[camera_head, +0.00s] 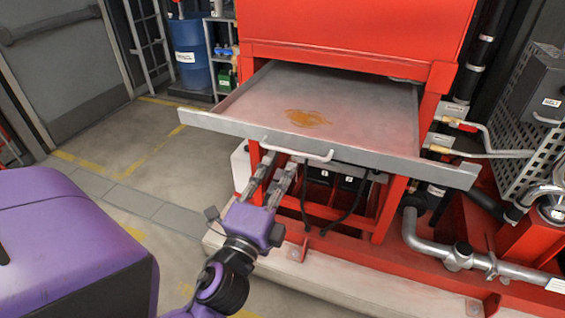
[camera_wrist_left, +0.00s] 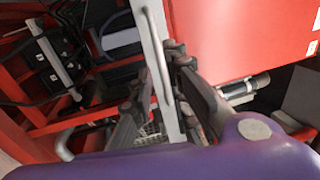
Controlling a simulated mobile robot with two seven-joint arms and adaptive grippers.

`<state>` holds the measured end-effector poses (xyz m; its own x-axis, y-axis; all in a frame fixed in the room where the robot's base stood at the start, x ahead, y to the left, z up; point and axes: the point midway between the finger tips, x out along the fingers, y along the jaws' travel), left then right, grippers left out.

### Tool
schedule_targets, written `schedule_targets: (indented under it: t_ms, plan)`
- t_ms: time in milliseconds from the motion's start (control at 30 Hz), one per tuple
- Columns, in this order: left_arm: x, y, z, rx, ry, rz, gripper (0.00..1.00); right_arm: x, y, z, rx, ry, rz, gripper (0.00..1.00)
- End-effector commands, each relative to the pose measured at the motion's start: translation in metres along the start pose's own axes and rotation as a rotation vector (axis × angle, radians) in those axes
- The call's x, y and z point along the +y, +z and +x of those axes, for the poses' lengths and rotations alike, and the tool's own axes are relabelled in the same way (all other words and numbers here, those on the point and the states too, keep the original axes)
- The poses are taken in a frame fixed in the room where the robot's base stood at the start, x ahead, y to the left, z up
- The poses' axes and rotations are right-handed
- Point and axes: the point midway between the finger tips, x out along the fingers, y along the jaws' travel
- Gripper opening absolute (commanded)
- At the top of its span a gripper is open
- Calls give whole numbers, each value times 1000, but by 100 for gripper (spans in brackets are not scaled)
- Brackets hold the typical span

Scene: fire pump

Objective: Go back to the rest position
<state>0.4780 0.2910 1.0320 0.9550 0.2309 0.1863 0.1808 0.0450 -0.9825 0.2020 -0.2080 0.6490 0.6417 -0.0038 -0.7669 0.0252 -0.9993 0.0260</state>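My left gripper (camera_head: 282,160) is in front of the pulled-out grey tray (camera_head: 350,98), with its two fingers apart and pointing up toward the tray's front handle (camera_head: 297,154). In the left wrist view the handle (camera_wrist_left: 158,62) and tray edge show between the open fingers of the gripper (camera_wrist_left: 160,70). I cannot tell whether a finger touches the handle. My right gripper is not in view.
The tray sticks out from a red cabinet (camera_head: 355,30) and bears a brown-orange stain (camera_head: 308,117). Red frame legs and grey pipes (camera_head: 430,245) stand below and right. A blue barrel (camera_head: 190,52) stands at the back left. The floor at left (camera_head: 150,160) is clear.

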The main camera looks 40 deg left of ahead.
Motion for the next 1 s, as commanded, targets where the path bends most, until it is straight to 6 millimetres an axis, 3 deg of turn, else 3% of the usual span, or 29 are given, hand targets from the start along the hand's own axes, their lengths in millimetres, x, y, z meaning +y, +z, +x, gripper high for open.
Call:
schedule_targets:
  t_ms: [567, 700, 767, 867, 1000]
  plan:
    - [0, 0, -3, 1, -1, 0, 16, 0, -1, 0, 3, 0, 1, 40]
    - [6, 2, -3, -8, 18, -102, 16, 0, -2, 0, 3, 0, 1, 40]
    - [28, -2, -4, -12, 72, -255, 16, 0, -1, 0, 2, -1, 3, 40]
    - [86, -12, -25, -40, 236, -556, 16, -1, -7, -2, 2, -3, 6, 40]
    - [168, -26, -88, -154, 501, -927, 16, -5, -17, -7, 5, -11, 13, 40]
